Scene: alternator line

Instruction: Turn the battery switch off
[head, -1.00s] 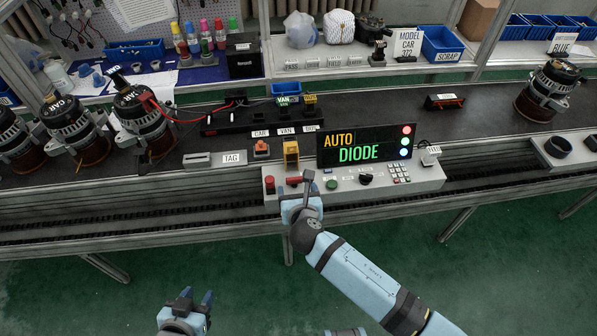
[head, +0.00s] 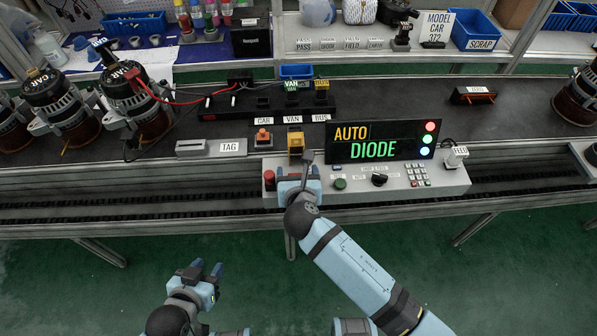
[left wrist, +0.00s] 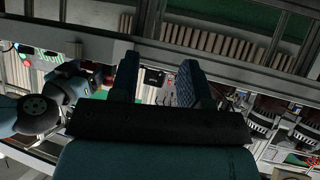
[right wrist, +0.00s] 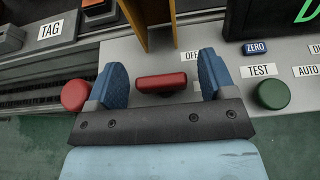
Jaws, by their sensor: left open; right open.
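The battery switch is a red bar handle (right wrist: 161,83) on the grey control panel (head: 452,181), beside a partly covered label starting "OFF". In the right wrist view the handle lies crosswise between the two open fingers of my right gripper (right wrist: 160,80), with a gap on each side. In the head view this gripper (head: 300,174) is over the panel's left part and hides the handle. My left gripper (head: 207,270) is open and empty, low in front of the bench, away from the panel.
A red round button (right wrist: 75,95) sits close to the right gripper's left finger. A green TEST button (right wrist: 271,93) is to its right. A yellow fixture (head: 295,145) and the AUTO DIODE display (head: 380,141) stand behind. Alternators (head: 60,105) stand at the left.

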